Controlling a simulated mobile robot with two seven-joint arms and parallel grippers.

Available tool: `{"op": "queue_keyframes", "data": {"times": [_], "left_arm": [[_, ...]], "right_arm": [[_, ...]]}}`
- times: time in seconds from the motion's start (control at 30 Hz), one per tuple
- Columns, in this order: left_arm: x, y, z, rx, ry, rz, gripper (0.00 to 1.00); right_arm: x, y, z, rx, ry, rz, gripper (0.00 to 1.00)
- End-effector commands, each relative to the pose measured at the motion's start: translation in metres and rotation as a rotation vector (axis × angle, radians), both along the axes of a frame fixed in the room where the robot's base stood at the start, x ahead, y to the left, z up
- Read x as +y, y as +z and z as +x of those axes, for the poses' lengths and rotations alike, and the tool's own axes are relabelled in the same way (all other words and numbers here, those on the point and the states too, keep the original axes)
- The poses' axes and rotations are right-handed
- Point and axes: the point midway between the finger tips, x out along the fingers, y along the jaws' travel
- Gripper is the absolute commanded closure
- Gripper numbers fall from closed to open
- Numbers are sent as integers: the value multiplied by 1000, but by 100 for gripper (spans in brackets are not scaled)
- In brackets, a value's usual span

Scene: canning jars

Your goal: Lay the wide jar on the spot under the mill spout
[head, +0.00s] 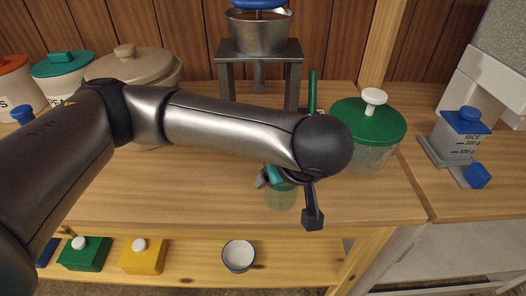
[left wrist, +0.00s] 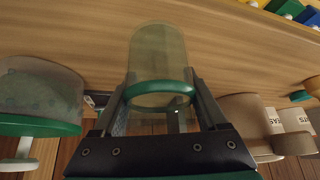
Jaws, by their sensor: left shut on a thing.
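My left gripper (head: 287,192) reaches over the table and is shut on a clear greenish jar (head: 282,198) with a green rim, which I take as the wide jar. The left wrist view shows the jar (left wrist: 157,58) between both fingers (left wrist: 160,95), held near its rim. It looks about upright in the head view; whether it touches the table is unclear. The mill (head: 258,36) stands behind my arm on a grey stand (head: 293,70), its spout (head: 259,75) pointing down. My forearm hides the spot under the spout. My right gripper is not in view.
A large green-lidded jar (head: 365,128) stands close to the right of the gripper. Lidded canisters (head: 135,65) stand at the left. A lower shelf holds a small bowl (head: 238,256) and coloured boxes (head: 142,257).

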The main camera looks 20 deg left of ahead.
Motion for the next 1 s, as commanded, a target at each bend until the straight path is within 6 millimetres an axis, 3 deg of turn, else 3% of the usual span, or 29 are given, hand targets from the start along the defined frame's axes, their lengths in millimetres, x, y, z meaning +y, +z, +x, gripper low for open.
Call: {"op": "queue_keyframes", "data": {"times": [0.3,0.5,0.7,1.0], "left_arm": [[50,0,74,-5,7,-1,92],[69,0,104,-3,1,0,92],[75,-2,112,-1,-2,0,92],[74,-31,111,-1,-2,0,92]], "right_arm": [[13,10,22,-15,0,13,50],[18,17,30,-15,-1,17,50],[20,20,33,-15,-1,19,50],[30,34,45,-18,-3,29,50]]}}
